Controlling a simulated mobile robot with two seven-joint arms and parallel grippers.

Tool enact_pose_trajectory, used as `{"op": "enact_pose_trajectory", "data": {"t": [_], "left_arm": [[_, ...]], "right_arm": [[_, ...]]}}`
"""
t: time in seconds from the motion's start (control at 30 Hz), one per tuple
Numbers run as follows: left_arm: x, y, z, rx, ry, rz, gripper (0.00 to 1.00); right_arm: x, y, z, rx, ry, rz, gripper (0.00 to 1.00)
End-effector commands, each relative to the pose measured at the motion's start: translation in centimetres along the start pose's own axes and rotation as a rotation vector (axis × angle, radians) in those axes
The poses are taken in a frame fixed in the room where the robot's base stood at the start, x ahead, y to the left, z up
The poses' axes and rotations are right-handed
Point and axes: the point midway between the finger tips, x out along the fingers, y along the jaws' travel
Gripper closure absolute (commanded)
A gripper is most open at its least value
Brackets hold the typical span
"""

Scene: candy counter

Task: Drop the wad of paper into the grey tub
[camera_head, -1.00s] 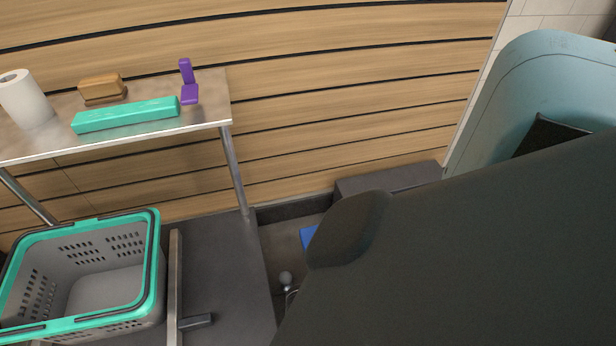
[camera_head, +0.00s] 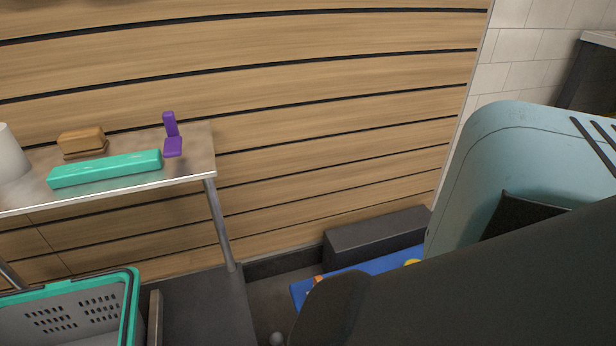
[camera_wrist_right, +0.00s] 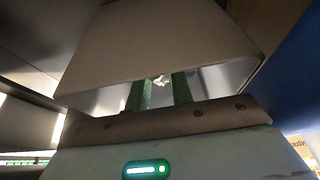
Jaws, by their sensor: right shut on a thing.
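A small white wad of paper (camera_wrist_right: 162,80) shows in the right wrist view between the green fingers of my right gripper (camera_wrist_right: 161,87). The gripper is shut on it. A broad grey-beige, box-like surface (camera_wrist_right: 160,45) lies just beyond the fingers; I cannot tell whether it is the grey tub. In the head view I cannot make out a plain grey tub; a grey basket with a teal rim (camera_head: 65,316) stands at the lower left, partly cut off by the frame. My left gripper is not in view.
A metal table (camera_head: 200,155) at left holds a teal box (camera_head: 105,169), a brown brush-like block (camera_head: 82,142), a purple object (camera_head: 172,137) and a white paper roll (camera_head: 10,155). A dark box (camera_head: 375,238) and blue surface (camera_head: 335,279) lie by the slatted wall. My dark arm link blocks the lower right.

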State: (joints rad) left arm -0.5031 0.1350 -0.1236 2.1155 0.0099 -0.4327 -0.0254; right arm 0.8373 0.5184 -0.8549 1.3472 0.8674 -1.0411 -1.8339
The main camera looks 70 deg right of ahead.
Motion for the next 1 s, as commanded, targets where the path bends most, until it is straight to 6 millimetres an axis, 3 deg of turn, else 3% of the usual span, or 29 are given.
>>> {"op": "enact_pose_trajectory", "data": {"t": [0.43, 0.47, 0.6, 1.0], "left_arm": [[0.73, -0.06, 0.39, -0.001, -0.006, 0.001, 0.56], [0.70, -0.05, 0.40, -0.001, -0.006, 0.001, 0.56], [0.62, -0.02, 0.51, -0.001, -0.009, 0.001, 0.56], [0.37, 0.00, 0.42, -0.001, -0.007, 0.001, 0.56]], "right_arm": [[0.91, -0.02, 0.39, 0.000, 0.000, 0.000, 0.98], [0.90, -0.03, 0.38, 0.000, 0.000, 0.000, 0.76], [0.88, -0.03, 0.38, 0.000, 0.000, 0.000, 0.58], [0.62, -0.03, 0.25, 0.000, 0.000, 0.000, 0.56]]}}
